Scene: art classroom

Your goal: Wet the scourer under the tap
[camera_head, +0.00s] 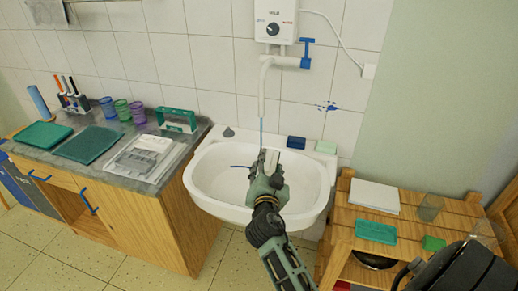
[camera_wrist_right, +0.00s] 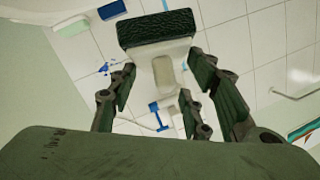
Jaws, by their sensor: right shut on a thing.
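My right gripper (camera_head: 266,165) is over the white sink basin (camera_head: 215,190), below the white tap spout (camera_head: 262,95). It is shut on the scourer, a block with a dark green rough face (camera_wrist_right: 157,28) and a pale body, held between the fingers in the right wrist view. In the head view the scourer shows as a pale piece (camera_head: 256,150) at the fingertips. A thin blue water stream (camera_head: 261,132) falls from the spout to the fingertip area. I cannot tell exactly where it lands on the scourer. The blue tap lever (camera_head: 305,55) sticks up to the right. My left gripper is out of view.
On the sink's back rim stand a dark blue block (camera_head: 296,142), a pale green block (camera_head: 326,147) and a small grey item (camera_head: 229,132). A counter (camera_head: 185,143) with trays and cups adjoins at left. A wooden shelf unit (camera_head: 340,238) stands close at right.

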